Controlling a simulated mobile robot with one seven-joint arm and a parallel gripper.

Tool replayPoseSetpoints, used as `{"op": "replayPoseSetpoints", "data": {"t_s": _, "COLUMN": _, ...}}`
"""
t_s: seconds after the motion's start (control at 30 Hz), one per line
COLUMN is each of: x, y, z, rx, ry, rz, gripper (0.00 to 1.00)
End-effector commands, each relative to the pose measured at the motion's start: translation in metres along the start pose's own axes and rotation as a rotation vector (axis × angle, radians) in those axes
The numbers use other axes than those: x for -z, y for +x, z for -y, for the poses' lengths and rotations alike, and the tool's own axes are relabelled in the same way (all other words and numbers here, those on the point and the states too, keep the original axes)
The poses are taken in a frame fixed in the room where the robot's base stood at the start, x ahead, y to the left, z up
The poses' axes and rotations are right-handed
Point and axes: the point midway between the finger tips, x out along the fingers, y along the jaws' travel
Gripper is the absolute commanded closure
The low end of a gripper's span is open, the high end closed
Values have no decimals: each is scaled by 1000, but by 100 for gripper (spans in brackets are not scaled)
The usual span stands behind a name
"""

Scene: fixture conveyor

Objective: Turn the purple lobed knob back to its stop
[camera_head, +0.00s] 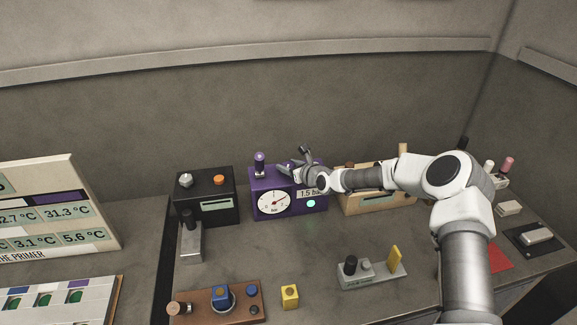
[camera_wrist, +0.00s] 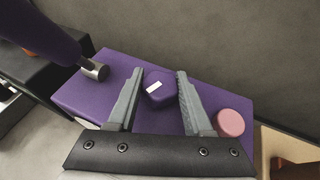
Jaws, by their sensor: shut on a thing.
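The purple lobed knob (camera_wrist: 159,91) sits on top of the purple box (camera_wrist: 82,98) in the wrist view, with a white mark on its upper face. My gripper (camera_wrist: 160,78) has one finger on each side of the knob and is shut on it. In the head view my gripper (camera_head: 292,165) is over the top of the purple box (camera_head: 257,184) and the knob is hard to make out there. The box front carries a round dial (camera_head: 273,203), a partly hidden readout beginning 1.5 (camera_head: 306,193) and a lit green lamp (camera_head: 311,203).
A purple handle on a steel collar (camera_wrist: 95,69) stands left of the knob, and a pink button (camera_wrist: 230,123) lies to its right. A black box (camera_head: 204,190) stands left of the purple box, and a wooden box (camera_head: 372,203) to the right.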

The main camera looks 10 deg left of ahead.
Motion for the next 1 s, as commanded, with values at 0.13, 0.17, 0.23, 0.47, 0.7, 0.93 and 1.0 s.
{"op": "replayPoseSetpoints", "data": {"t_s": 0.13, "x": 0, "y": 0, "z": 0, "rx": 0, "ry": 0, "rz": 0, "gripper": 100}}
{"op": "replayPoseSetpoints", "data": {"t_s": 0.17, "x": 0, "y": 0, "z": 0, "rx": 0, "ry": 0, "rz": 0, "gripper": 100}}
{"op": "replayPoseSetpoints", "data": {"t_s": 0.23, "x": 0, "y": 0, "z": 0, "rx": -2, "ry": 0, "rz": 0, "gripper": 100}}
{"op": "replayPoseSetpoints", "data": {"t_s": 0.47, "x": 3, "y": 1, "z": 1, "rx": -22, "ry": -5, "rz": 1, "gripper": 100}}
{"op": "replayPoseSetpoints", "data": {"t_s": 0.7, "x": 6, "y": 2, "z": 2, "rx": -81, "ry": -28, "rz": 4, "gripper": 100}}
{"op": "replayPoseSetpoints", "data": {"t_s": 0.93, "x": 6, "y": 2, "z": 2, "rx": -164, "ry": -62, "rz": 4, "gripper": 100}}
{"op": "replayPoseSetpoints", "data": {"t_s": 1.0, "x": 5, "y": 2, "z": 2, "rx": -189, "ry": -74, "rz": 3, "gripper": 100}}
